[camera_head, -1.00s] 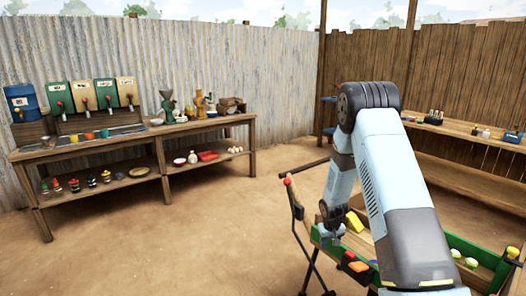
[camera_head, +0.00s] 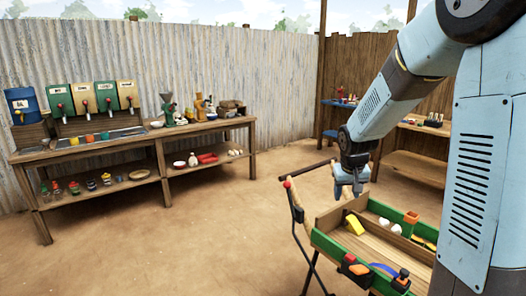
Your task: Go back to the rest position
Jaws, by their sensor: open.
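My arm rises at the right of the head view and bends down to my gripper (camera_head: 349,191). My gripper hangs above the far left part of a wooden cart tray (camera_head: 335,222) with green ends. It points down and is open, and I see nothing held in it. A yellow block (camera_head: 354,224) lies in the tray just below it, apart from it.
A long wooden bench (camera_head: 110,147) with dispensers stands at the back left. A shelf (camera_head: 425,127) stands behind my arm. The dirt floor (camera_head: 200,240) between is clear.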

